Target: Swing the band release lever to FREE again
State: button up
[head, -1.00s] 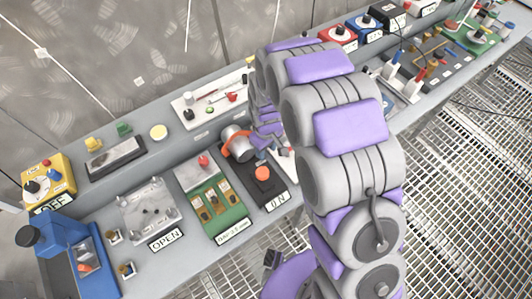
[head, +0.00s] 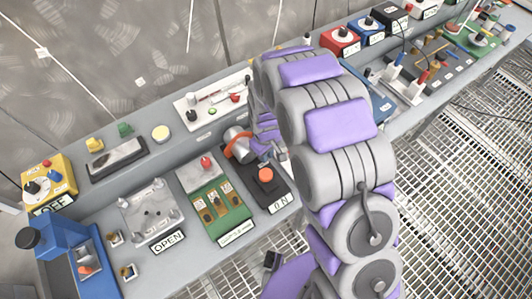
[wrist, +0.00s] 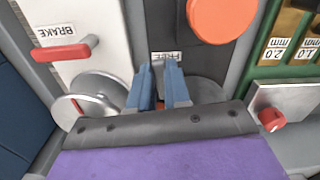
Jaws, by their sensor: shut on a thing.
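The band unit is a metal drum with an orange band (head: 240,150) on a black base, left of my arm in the head view. In the wrist view my gripper (wrist: 159,86) has its two blue-grey fingers close together at the drum (wrist: 205,90). A bit of orange (wrist: 160,104) shows between the fingers. They are shut on the band release lever, which they mostly hide. The FREE label (wrist: 165,56) is upside down just beyond the fingertips. In the head view my arm hides the fingertips.
A large orange button (wrist: 222,18) stands on the same black base. Left in the wrist view is a white panel with a red lever (wrist: 70,50) marked BRAKE. A red knob (wrist: 271,119) and a green gauge panel (head: 216,208) are close on the other side.

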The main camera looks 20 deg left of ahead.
jog(key=shift+w+a, duration=0.1)
jog(key=shift+a, duration=0.1)
grip_shut()
jog(key=shift+d, duration=0.1)
jog(key=shift+r+m+p, duration=0.1)
jog(key=shift+m+p, duration=0.2)
jog(key=shift+p, duration=0.2)
jog(key=shift+s+m+p, duration=0.2)
jog(key=shift+m+p, duration=0.2)
jog(key=shift+m, duration=0.1)
jog(key=o, duration=0.8)
grip_release()
